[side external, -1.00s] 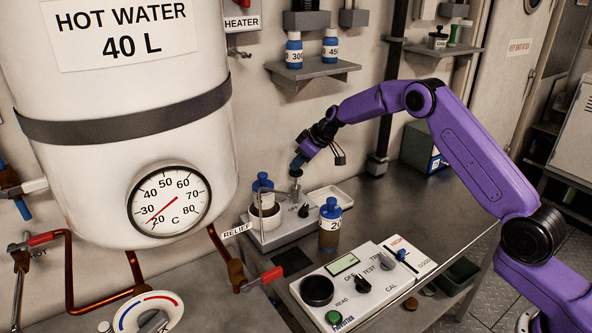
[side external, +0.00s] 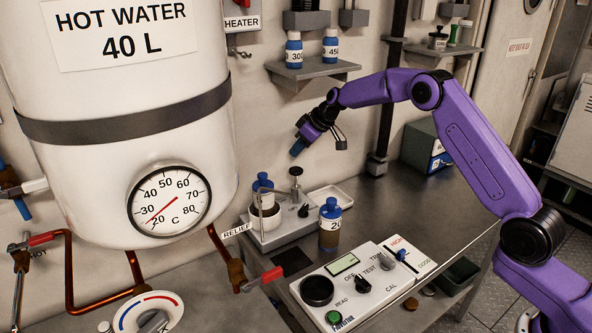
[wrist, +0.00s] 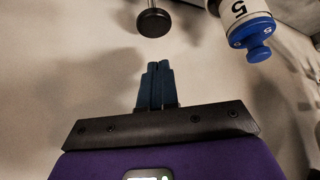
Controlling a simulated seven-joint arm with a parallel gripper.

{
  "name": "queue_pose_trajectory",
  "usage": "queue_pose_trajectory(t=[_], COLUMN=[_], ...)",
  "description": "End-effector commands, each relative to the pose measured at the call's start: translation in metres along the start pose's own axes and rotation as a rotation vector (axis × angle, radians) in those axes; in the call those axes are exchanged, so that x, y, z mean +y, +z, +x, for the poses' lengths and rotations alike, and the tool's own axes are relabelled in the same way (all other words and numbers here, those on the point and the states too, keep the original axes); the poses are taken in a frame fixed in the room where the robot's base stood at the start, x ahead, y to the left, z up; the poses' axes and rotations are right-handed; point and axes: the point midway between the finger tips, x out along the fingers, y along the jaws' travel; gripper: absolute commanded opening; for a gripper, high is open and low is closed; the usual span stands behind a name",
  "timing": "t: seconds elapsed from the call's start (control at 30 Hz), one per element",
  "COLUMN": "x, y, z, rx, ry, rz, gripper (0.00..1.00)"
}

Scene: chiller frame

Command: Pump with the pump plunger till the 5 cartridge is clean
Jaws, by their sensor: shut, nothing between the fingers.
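The pump plunger (side external: 296,172), a dark knob on a thin rod, stands up from the pump unit (side external: 281,232). Its black round knob (wrist: 153,22) shows at the top of the wrist view. The 5 cartridge (side external: 263,182), white and blue, sits in the unit's cup left of the plunger. Its number 5 and blue end (wrist: 258,45) show at upper right in the wrist view; whether it is clean I cannot tell. My gripper (side external: 297,150) is above the plunger, apart from it. Its blue fingers (wrist: 157,80) are together and empty.
Another bottle (side external: 330,226) with a blue cap and dark contents stands right of the pump unit. A tester box (side external: 357,283) lies in front. A shallow white tray (side external: 329,197) is behind. The shelf (side external: 313,70) with bottles is above my gripper.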

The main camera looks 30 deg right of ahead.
Motion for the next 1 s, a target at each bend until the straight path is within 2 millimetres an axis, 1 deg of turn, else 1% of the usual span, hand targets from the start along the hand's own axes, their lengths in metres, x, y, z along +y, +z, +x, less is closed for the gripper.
queue_pose_trajectory(t=[0.53,0.63,0.67,0.77,0.87,0.9,0.97,1.0], x=[0.000,-0.006,-0.011,-0.036,-0.075,-0.092,-0.117,-0.133], y=[0.000,-0.001,-0.001,-0.002,0.003,0.006,0.013,0.018], z=[0.000,-0.002,-0.004,-0.013,-0.028,-0.035,-0.048,-0.056], rx=[0.000,-0.004,-0.008,-0.028,-0.066,-0.082,-0.109,-0.127], ry=[0.000,-0.006,-0.011,-0.038,-0.077,-0.093,-0.116,-0.130], rz=[0.000,-0.005,-0.009,-0.027,-0.055,-0.068,-0.086,-0.100], gripper=[0.00,0.00,0.00,0.00,0.00,0.00,0.00,0.00])
